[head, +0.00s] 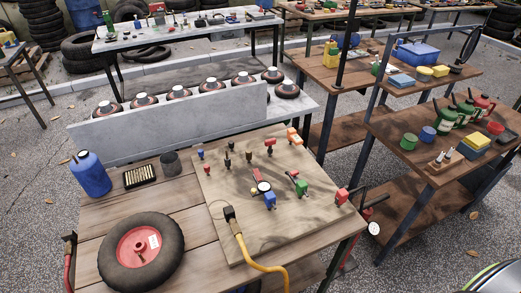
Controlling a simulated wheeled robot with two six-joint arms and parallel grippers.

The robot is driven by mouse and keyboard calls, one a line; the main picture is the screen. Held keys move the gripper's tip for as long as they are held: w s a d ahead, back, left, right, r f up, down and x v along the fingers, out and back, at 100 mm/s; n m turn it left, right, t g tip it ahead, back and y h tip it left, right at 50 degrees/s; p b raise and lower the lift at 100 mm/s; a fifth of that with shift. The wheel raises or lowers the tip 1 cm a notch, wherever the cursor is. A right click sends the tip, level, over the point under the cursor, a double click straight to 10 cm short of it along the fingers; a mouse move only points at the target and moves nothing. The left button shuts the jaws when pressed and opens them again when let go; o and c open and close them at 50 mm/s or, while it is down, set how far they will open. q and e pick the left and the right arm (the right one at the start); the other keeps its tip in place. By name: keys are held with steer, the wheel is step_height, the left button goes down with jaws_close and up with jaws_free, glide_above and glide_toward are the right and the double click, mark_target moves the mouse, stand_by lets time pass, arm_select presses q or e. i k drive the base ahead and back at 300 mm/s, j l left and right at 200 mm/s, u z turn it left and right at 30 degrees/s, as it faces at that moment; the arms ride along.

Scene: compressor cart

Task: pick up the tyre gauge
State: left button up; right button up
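A small gauge with a round white dial (264,187) is on the pale wooden board (225,185) on the near table. A blue block-shaped part (270,200) is right beside or below it; I cannot tell whether they are joined. Another round white dial (374,228) is low by the table's right side, near red parts. I cannot tell for sure which dial belongs to the tyre gauge. Neither of my grippers is in view.
The near table also holds a wheel (140,252), a blue bottle (91,174), a dark cup (170,163) and a black tray (139,176). Several small coloured fittings surround the dial on the board. A yellow hose (245,250) crosses its front edge. Cluttered shelves (405,125) stand right.

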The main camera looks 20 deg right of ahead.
mark_target(292, 136)
steer(key=l+u, duration=0.2)
steer(key=l, duration=0.45)
steer(key=l+u, duration=0.2)
steer(key=l, duration=0.45)
steer(key=k+l+u, duration=0.2)
steer(key=l, duration=0.45)
steer(key=i, duration=0.05)
